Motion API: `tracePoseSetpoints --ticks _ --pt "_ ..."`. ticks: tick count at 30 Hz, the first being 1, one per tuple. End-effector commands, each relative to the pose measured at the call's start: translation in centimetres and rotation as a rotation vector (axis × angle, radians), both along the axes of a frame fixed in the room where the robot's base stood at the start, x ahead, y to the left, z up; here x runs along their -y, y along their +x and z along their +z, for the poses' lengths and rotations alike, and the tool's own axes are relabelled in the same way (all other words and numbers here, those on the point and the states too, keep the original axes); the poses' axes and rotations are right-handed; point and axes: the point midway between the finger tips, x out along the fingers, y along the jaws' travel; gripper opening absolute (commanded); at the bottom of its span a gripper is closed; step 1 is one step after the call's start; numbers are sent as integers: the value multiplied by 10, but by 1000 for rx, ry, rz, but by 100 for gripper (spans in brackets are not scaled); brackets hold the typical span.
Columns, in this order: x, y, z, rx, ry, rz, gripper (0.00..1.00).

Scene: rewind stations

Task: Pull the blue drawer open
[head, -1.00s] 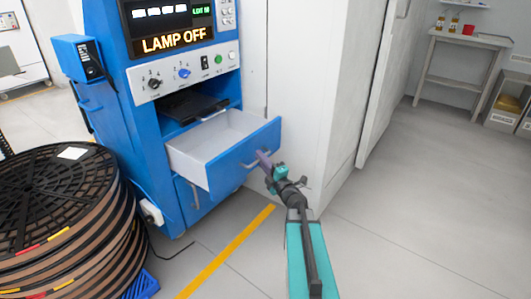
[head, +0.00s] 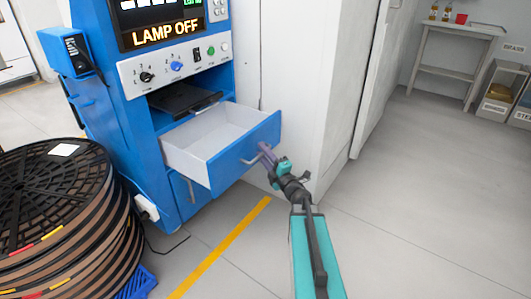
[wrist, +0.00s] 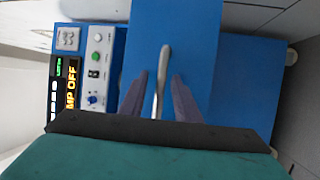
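The blue drawer (head: 222,142) stands well out from the blue machine, its pale grey inside showing empty. Its blue front (wrist: 180,35) fills the upper middle of the wrist view. The silver bar handle (wrist: 163,75) on that front lies between the two fingers of my gripper (wrist: 160,76). The fingers are apart, with a gap beside the handle on each side. In the head view my gripper (head: 266,152) is at the drawer front, and its fingertips partly cover the handle (head: 250,160).
The machine's control panel (head: 178,68) and "LAMP OFF" display (head: 165,33) are above the drawer. A stack of black reels (head: 60,215) stands at left. A white cabinet (head: 290,90) stands close at right. The floor (head: 420,210) at right is clear.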

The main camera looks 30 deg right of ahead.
Motion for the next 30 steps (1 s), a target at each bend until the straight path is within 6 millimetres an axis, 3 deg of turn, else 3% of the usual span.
tracePoseSetpoints --ticks 13,24,30 --pt "-3 -9 -2 -2 -1 4 30" --pt "-5 -57 -9 -3 -1 4 30" --pt "-3 -72 -11 -3 0 5 30"
